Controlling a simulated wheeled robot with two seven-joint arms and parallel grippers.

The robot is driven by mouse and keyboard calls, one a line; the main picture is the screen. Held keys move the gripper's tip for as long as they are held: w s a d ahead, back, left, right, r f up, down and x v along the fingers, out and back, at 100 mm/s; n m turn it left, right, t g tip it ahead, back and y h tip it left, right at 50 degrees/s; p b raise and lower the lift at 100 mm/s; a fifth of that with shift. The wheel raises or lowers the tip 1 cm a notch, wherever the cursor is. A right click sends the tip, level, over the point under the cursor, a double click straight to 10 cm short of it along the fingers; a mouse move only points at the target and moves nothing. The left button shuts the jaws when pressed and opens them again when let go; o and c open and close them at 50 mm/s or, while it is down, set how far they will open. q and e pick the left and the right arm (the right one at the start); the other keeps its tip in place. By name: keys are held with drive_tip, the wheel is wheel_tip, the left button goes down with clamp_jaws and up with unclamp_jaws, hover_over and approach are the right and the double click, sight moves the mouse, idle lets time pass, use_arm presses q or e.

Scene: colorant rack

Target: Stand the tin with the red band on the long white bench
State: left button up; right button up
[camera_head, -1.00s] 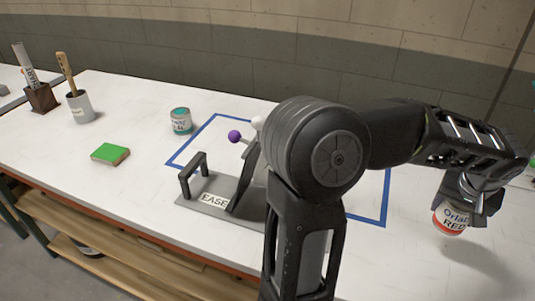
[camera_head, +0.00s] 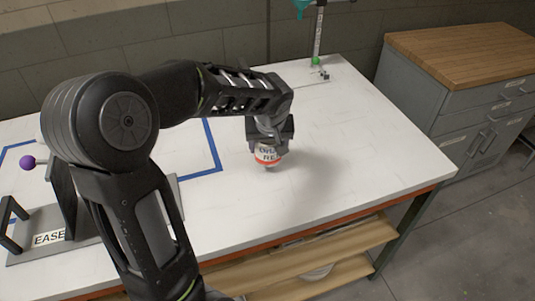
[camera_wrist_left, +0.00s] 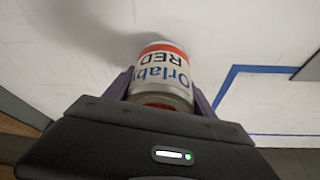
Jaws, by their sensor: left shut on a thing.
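The tin with the red band (camera_head: 268,155) is in my left gripper (camera_head: 271,138), to the right of the blue tape outline. Its label reads RED. The gripper is shut on it from above, and the tin looks upright. Its shadow falls on the long white bench (camera_head: 350,130) to its right, so it seems to hang a little above the top. In the left wrist view the tin (camera_wrist_left: 160,72) sits between the fingers (camera_wrist_left: 163,95), with white bench beyond. My right gripper is not in view.
A stand with a green part (camera_head: 317,60) is at the back. A grey cabinet (camera_head: 480,110) stands beyond the bench's right end. Bench right of the tin is clear.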

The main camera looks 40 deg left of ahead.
sight(268, 154)
use_arm(q)
drive_tip(key=shift+f, duration=1.85)
drive_tip(key=shift+f, duration=0.15)
drive_tip(key=o, duration=1.5)
drive_tip(key=shift+r, duration=0.3)
drive_tip(key=v, duration=1.1)
drive_tip(key=shift+s+d+r, duration=0.15)
drive_tip(key=shift+d+r, duration=0.05)
drive_tip(key=shift+r, duration=0.1)
